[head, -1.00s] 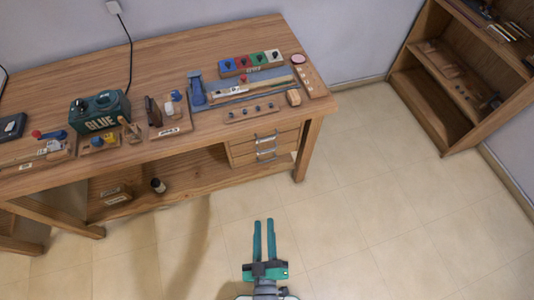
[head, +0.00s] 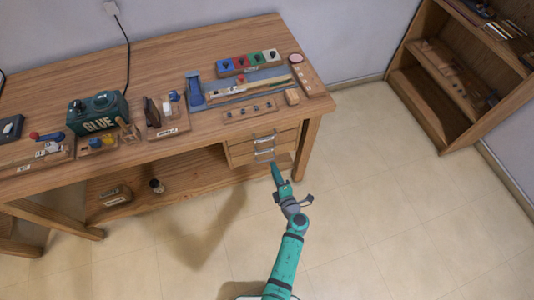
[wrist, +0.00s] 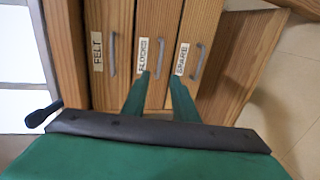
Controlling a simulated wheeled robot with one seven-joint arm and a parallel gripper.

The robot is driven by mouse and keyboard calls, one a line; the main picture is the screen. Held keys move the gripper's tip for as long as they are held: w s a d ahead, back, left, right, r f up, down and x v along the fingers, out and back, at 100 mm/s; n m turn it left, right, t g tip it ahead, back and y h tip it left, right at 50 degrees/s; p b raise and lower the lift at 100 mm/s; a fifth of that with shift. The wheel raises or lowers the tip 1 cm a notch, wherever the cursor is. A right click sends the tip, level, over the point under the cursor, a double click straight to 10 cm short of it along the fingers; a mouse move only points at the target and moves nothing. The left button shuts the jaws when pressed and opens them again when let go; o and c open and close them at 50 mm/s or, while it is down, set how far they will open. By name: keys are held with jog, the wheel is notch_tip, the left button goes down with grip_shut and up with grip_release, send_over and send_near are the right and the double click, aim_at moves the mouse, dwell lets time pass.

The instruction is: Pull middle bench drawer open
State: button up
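The workbench (head: 150,80) has a stack of three wooden drawers under its right end, all looking closed. The middle drawer (head: 243,154) has a grey bar handle (head: 264,151). In the wrist view the drawers appear turned sideways, and the middle drawer (wrist: 156,25) has a label and its handle (wrist: 160,57) between two others. My gripper (wrist: 160,76) is open and empty, its two green fingers pointing at the drawer fronts, tips near one end of the middle handle, to either side of it. Contact cannot be told. In the head view my gripper (head: 275,167) is just in front of the drawers.
The top drawer (wrist: 105,30) is labelled FELT, and the bottom drawer (wrist: 200,30) is on the other side. The bench leg (head: 306,150) stands right of the drawers. A shelf unit (head: 440,90) is at the far right. The floor in front is clear.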

jog(key=x, duration=1.1)
grip_shut()
jog(key=shift+s, duration=0.1)
dwell(1.2)
